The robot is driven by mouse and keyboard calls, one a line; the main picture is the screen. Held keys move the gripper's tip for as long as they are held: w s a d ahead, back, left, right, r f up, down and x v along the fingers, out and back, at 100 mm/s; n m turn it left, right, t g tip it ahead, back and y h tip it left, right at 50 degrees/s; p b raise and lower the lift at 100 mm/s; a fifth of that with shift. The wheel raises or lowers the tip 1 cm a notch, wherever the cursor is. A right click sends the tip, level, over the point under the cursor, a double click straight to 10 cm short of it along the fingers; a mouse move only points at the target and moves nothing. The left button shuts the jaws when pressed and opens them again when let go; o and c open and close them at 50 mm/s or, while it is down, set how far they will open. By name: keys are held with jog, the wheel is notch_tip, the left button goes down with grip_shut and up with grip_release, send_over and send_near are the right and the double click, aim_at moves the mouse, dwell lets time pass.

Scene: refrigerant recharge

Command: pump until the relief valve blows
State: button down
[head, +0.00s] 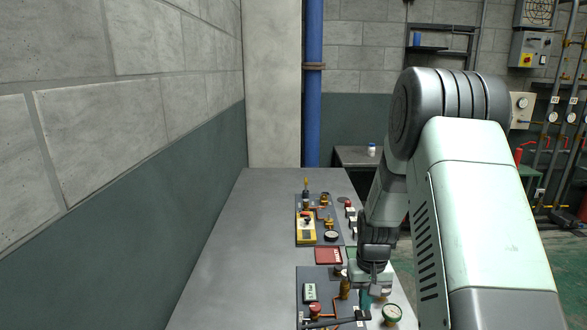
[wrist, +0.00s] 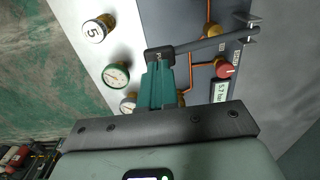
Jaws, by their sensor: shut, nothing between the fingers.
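My gripper (wrist: 159,66) is shut with nothing between its teal fingers. In the head view my gripper (head: 366,300) is low over the near right part of the bench. Its fingertips line up with the block-shaped end of a dark lever (wrist: 205,44); I cannot tell if they touch it. The lever (head: 340,320) lies across the near grey panel (head: 325,275), with its other end at a bracket (wrist: 250,28). A small display (wrist: 220,92) seems to read 5.7 bar. A red knob (wrist: 223,69) sits beside copper pipe. I cannot tell which part is the relief valve.
A green-rimmed gauge (wrist: 115,75) and a round cap marked 5 (wrist: 98,29) stand left of my fingers. A yellow device (head: 306,228) and a red tray (head: 328,255) are farther back. The bench's left side (head: 230,260) is clear, beside a wall.

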jog(key=shift+f, duration=0.1)
jog(key=shift+f, duration=1.35)
jog(key=shift+r, duration=1.45)
jog(key=shift+r, duration=2.5)
